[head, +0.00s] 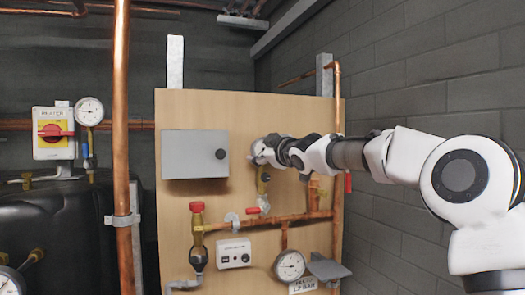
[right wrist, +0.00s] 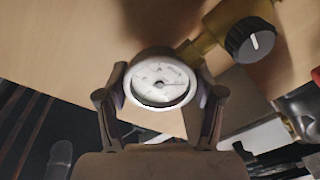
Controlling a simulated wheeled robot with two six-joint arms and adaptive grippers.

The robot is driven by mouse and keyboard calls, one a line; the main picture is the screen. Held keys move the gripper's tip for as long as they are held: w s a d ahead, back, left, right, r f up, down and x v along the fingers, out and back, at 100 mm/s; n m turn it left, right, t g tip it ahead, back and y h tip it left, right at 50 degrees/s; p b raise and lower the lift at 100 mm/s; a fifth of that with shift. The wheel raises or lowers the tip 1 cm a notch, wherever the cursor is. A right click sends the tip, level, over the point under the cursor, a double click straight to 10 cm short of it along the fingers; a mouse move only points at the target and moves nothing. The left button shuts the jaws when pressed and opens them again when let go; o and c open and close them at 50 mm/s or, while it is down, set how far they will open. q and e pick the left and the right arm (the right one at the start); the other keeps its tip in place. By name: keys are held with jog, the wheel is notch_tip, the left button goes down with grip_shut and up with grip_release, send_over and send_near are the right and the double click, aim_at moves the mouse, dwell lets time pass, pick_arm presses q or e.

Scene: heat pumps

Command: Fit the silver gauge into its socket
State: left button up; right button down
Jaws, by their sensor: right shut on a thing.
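My right gripper (head: 268,150) is up at the wooden board, right of the grey box. In the right wrist view, its two fingers (right wrist: 160,95) are closed on the sides of the silver gauge (right wrist: 160,84), a round gauge with a white dial facing the camera. A brass fitting (right wrist: 198,47) with a black knob (right wrist: 250,40) lies just up and right of the gauge, at its rim. I cannot tell whether the gauge touches this fitting or sits in it. The socket opening is hidden. In the head view the gauge is hard to tell from the gripper. My left gripper is out of view.
The board (head: 175,225) carries a grey box (head: 194,154), a red-capped valve (head: 197,215), a white control box (head: 234,253) and a lower gauge (head: 290,265). A vertical copper pipe (head: 121,80) stands in front at left. A block wall (head: 420,90) is at right.

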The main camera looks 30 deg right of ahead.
jog(key=shift+f+b, duration=0.45)
jog(key=shift+f, duration=0.1)
dwell(0.4)
jog(key=shift+c, duration=0.4)
grip_release()
